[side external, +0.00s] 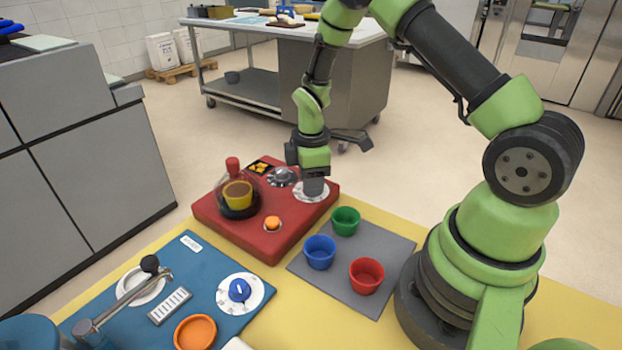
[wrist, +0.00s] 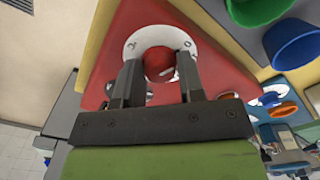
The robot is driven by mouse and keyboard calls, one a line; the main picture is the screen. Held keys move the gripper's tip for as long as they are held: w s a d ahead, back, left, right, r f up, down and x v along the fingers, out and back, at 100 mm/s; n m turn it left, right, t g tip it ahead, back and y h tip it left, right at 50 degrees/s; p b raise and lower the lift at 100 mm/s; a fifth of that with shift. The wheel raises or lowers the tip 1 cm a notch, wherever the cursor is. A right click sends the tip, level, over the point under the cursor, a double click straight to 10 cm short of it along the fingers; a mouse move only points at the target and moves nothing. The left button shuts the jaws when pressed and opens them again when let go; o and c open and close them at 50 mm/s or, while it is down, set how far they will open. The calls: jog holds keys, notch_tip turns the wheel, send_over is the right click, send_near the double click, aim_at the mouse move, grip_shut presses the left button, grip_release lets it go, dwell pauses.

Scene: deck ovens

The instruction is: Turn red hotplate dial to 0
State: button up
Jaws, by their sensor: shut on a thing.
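The red hotplate (side external: 290,235) stands on the yellow table. Its dial has a white marked disc (side external: 326,192) at the right corner. In the wrist view, the round red dial knob (wrist: 158,64) sits in the middle of the white disc (wrist: 150,36). My gripper (side external: 313,190) points straight down over the disc. In the wrist view, my gripper (wrist: 159,70) has one finger on each side of the knob and is shut on it. A few marks show on the disc, but I cannot tell clearly which one the knob points to. The side view hides the knob behind my fingers.
On the hotplate are a glass cover over a yellow cup (side external: 238,193), an orange button (side external: 272,223) and a second silver dial (side external: 282,177). Green (side external: 345,221), blue (side external: 320,252) and red (side external: 366,276) cups stand on a grey mat. A blue panel (side external: 205,255) has a blue dial (side external: 240,290).

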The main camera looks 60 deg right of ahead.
jog(key=o, duration=0.9)
jog(key=shift+s, duration=0.1)
notch_tip(320, 180, up, 10)
jog(key=shift+f, duration=0.1)
jog(key=s+a+r+m+t, duration=0.2)
jog(key=s+a+r+m, duration=0.1)
jog(key=r, duration=0.3)
jog(key=s+a+r+m+t, duration=0.1)
jog(key=s+a+r+m, duration=0.15)
jog(key=r, duration=0.35)
jog(key=s+a+r+m+t, duration=0.1)
jog(key=s+m, duration=0.1)
jog(key=s, duration=0.1)
jog(key=s+a+r+m+t+y, duration=0.1)
jog(key=s+a+r+m, duration=0.1)
jog(key=s+m, duration=0.1)
jog(key=s+a+r+m+t+y, duration=0.1)
jog(key=s+r+m+t, duration=0.1)
jog(key=s, duration=0.3)
jog(key=shift+s+a+m, duration=0.1)
jog(key=shift+a+m, duration=0.3)
jog(key=shift+m, duration=0.05)
